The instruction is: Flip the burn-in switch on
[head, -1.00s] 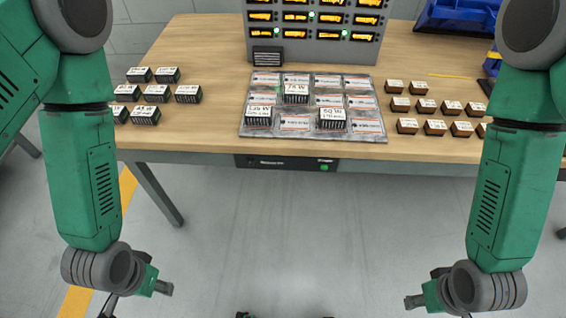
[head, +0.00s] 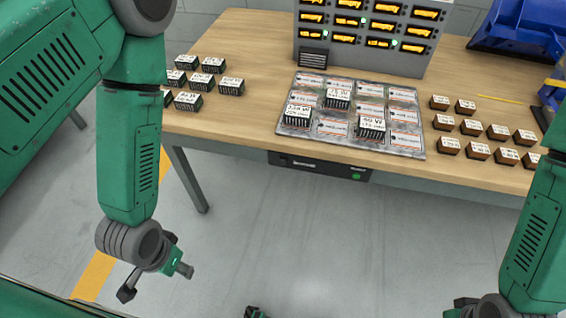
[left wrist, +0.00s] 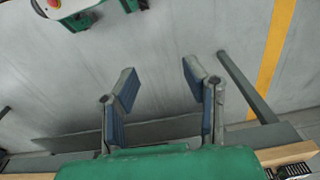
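A black box (head: 310,168) with a small pale label and a round green button (head: 356,176) is fixed under the table's front edge in the head view. A grey cabinet (head: 393,58) with lit orange windows and small green lights stands at the table's back. No readable label shows which control is the burn-in switch. My left gripper (head: 156,280) hangs low in front of the table, well apart from both; the left wrist view shows its two fingers (left wrist: 160,92) spread and empty. My right gripper (head: 468,309) is cut off at the bottom edge, its fingers unclear.
On the wooden table (head: 240,110) a silver tray (head: 300,137) holds labelled cards and 3 black blocks. More black blocks (head: 201,82) stand left, brown blocks (head: 471,127) right. A blue bin (head: 522,30) is back right. A table leg (head: 186,180) stands left; the floor between is clear.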

